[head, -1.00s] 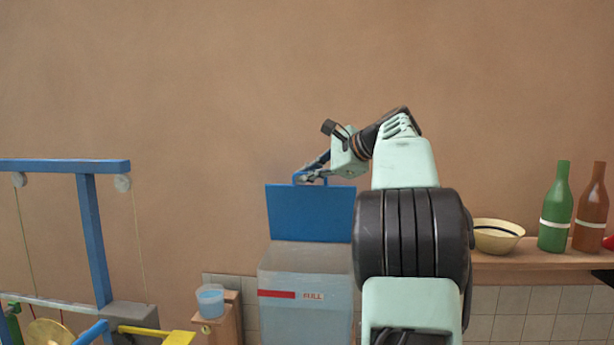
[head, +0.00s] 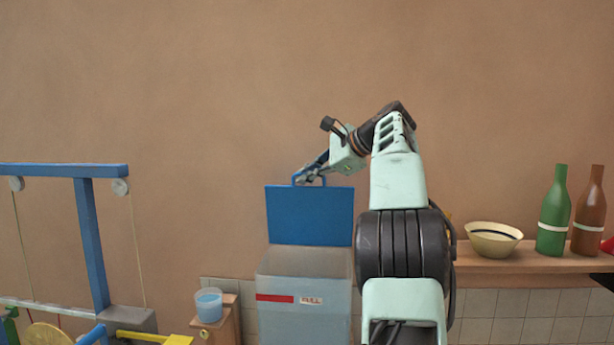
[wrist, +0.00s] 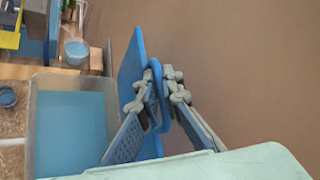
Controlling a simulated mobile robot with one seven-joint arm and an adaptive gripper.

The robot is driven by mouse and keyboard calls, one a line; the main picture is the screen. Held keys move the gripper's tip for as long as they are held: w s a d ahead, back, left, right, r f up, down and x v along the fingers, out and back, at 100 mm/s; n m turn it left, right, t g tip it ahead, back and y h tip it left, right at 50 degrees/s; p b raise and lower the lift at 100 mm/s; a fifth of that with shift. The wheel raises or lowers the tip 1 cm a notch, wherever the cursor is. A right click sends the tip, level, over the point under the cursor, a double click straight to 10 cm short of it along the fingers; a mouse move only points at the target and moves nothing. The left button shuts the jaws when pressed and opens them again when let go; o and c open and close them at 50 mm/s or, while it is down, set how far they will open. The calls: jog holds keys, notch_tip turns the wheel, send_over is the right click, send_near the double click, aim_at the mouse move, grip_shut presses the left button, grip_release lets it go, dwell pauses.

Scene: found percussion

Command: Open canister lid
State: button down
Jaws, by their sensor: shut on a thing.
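The canister (head: 304,315) is a clear box with a red stripe and a small label on its front. Its blue lid (head: 309,216) stands upright at the back edge, swung open. In the wrist view the canister (wrist: 70,77) shows its open top with blue liquid inside, and the lid (wrist: 130,70) is seen nearly edge-on. My gripper (head: 310,180) is at the lid's top edge, shut on the blue loop handle (wrist: 154,95). In the wrist view the fingers of my gripper (wrist: 157,93) lie on both sides of the handle.
A cup of blue liquid (head: 209,304) stands on a small wooden stand left of the canister. A blue frame (head: 92,240) with pulleys is at far left. A shelf at right holds a bowl (head: 493,239), a green bottle (head: 554,212) and a brown bottle (head: 589,212).

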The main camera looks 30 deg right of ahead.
jog(key=shift+a+r, duration=0.1)
jog(key=shift+a, duration=0.1)
jog(key=c, duration=2.1)
grip_release()
jog(key=v, duration=1.2)
jog(key=shift+d, duration=0.15)
jog(key=shift+s, duration=0.1)
